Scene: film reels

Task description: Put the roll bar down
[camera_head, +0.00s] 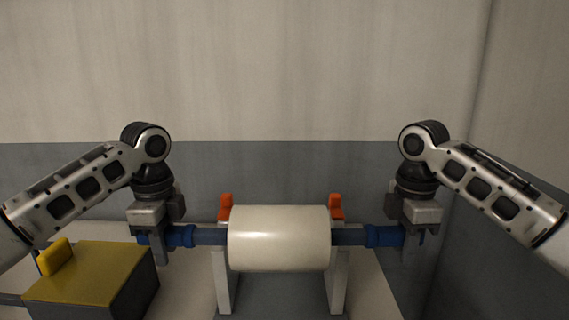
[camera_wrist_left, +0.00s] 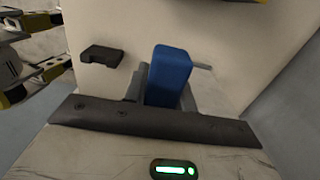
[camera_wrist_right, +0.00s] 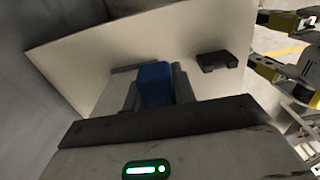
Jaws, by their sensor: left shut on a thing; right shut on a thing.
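The roll bar (camera_head: 210,237) is a level grey bar with blue end grips and a white film roll (camera_head: 279,238) around its middle. My left gripper (camera_head: 163,240) is shut on its left blue grip, which shows in the left wrist view (camera_wrist_left: 170,76). My right gripper (camera_head: 408,240) is shut on its right blue grip, which shows in the right wrist view (camera_wrist_right: 156,84). A stand with two white posts (camera_head: 223,284) and orange tops (camera_head: 336,207) is at the bar, one post by each end of the roll. I cannot tell whether the bar touches it.
A dark box with a yellow top (camera_head: 95,268) and a raised yellow block (camera_head: 55,257) is at the lower left, below my left gripper. A grey and white wall (camera_head: 280,170) is behind the stand. Another wall (camera_head: 520,120) closes the right side.

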